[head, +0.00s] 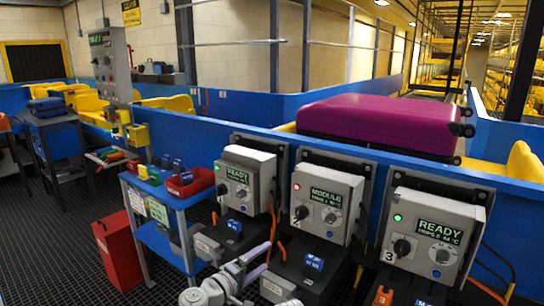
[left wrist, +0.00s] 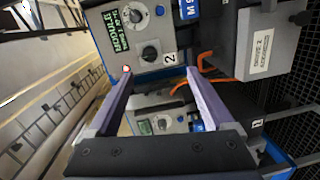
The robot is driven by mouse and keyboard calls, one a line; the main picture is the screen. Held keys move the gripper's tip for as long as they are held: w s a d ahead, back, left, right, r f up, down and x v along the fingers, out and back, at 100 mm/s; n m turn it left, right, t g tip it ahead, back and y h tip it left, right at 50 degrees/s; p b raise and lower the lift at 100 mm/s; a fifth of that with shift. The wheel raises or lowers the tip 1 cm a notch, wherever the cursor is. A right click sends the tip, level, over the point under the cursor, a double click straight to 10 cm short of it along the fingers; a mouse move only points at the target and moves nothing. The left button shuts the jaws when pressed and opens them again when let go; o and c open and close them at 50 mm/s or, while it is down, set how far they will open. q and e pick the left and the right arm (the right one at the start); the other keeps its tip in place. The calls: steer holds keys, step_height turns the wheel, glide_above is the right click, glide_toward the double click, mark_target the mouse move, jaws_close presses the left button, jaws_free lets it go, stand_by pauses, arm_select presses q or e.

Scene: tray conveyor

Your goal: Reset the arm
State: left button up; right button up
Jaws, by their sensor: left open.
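My left gripper (head: 268,246) is in the lower middle of the head view, in front of the grey control boxes. In the left wrist view its two purple fingers (left wrist: 159,72) are spread apart with nothing gripped between them. The box numbered 2 (head: 328,200) has a red light and its display begins with MODULE. It also fills the top of the left wrist view (left wrist: 148,30), just beyond the fingertips. The box at left (head: 235,182) and box 3 (head: 405,222) show green lights and READY. My right gripper is not in view.
A magenta case (head: 375,122) lies behind the blue barrier (head: 270,145). A blue cart (head: 155,245) with coloured blocks and a red bin (head: 190,184) stands left of the boxes. A red container (head: 118,255) is on the floor. Orange cables hang between the boxes. Open grated floor (head: 45,245) lies at left.

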arm_select(q)
steer(key=s+f+m+g+y, duration=0.1)
steer(key=s+f+m+g, duration=0.2)
steer(key=f, duration=0.3)
steer(key=s+f+m+g+y, duration=0.2)
steer(key=s+f+m+g, duration=0.15)
steer(key=f, duration=0.25)
steer(key=s+a+f+m+g+y, duration=0.1)
steer(key=s+a+f+g+y, duration=0.25)
steer(key=a, duration=0.35)
steer(key=s+a+f+m+g+y, duration=0.1)
steer(key=s+a+f+g+y, duration=0.1)
steer(key=s+a+f+y, duration=0.4)
steer(key=s+d+r+m+p, duration=0.1)
steer(key=d+r+p, duration=0.2)
steer(key=r+p, duration=0.5)
steer(key=s+d+r+m+g+p, duration=0.1)
steer(key=d+r+p, duration=0.2)
steer(key=r+p, duration=0.6)
steer(key=s+d+r+m+p, duration=0.2)
steer(key=d+r+p, duration=0.2)
steer(key=r+p, duration=0.4)
steer(key=shift+r, duration=0.95)
